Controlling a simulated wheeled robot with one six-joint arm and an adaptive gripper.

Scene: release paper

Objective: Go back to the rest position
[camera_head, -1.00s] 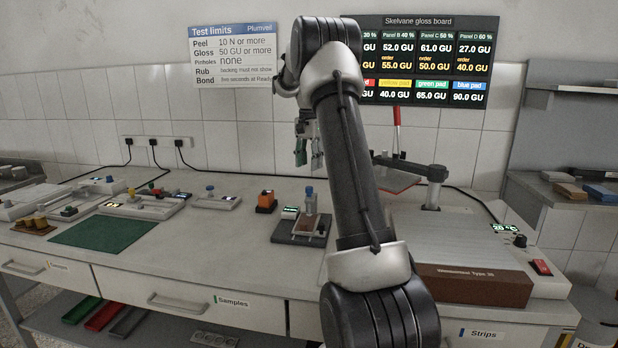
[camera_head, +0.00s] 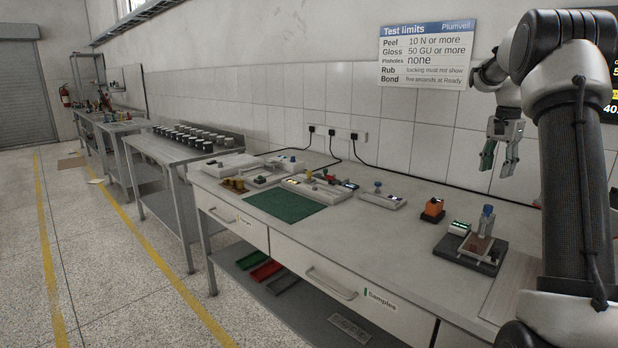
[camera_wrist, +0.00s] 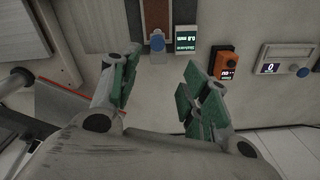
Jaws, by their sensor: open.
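My gripper (camera_head: 499,157) hangs above the back of the bench, at the right of the head view, with its fingers pointing down. The fingers stand apart with nothing between them. In the wrist view my gripper (camera_wrist: 152,100) shows green pads, also apart and empty. Below it on the bench is a small dark-based device (camera_head: 470,256) with a blue-topped knob, and a small display (camera_wrist: 186,39) beside it in the wrist view. Part of my arm hides the right end of the bench.
An orange device (camera_head: 432,211) and a grey meter with a blue knob (camera_head: 384,198) stand on the bench. A green mat (camera_head: 284,206) lies further left.

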